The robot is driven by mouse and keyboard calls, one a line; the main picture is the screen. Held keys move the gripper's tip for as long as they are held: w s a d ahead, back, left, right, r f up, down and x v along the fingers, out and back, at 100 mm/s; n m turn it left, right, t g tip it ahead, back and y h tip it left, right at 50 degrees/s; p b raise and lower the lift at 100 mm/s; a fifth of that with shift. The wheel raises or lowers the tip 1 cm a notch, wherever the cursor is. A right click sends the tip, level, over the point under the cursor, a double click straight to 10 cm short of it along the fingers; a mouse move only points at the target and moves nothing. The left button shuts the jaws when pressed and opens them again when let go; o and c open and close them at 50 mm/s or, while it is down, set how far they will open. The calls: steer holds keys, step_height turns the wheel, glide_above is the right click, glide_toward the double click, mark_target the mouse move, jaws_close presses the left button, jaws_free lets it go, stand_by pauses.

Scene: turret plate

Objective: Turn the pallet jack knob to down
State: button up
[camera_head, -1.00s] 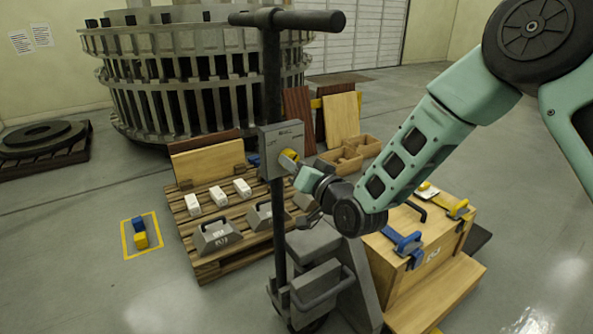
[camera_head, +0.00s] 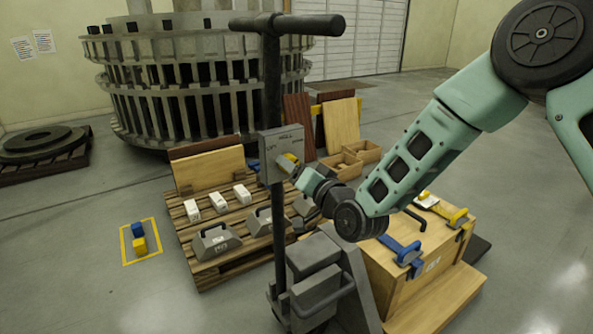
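The pallet jack (camera_head: 273,95) stands upright in the middle, with a dark post and a T-handle on top. A grey control box (camera_head: 270,146) on the post has labels that look like lift, roll and down. The yellow knob (camera_head: 289,160) is on the right part of the box face. My gripper (camera_head: 294,168) reaches in from the right, with its tip at the knob. The fingers are too small and partly hidden, so I cannot tell whether they are shut on it.
A wooden pallet (camera_head: 197,262) with white blocks and grey weights lies behind and left of the jack. A wooden crate (camera_head: 425,262) with blue and yellow clamps stands to the right. A large slotted metal ring (camera_head: 200,80) stands behind.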

steer(key=p+v, duration=0.3)
steer(key=v, duration=1.4)
steer(key=shift+s+d+p, duration=0.15)
steer(key=shift+p, duration=0.15)
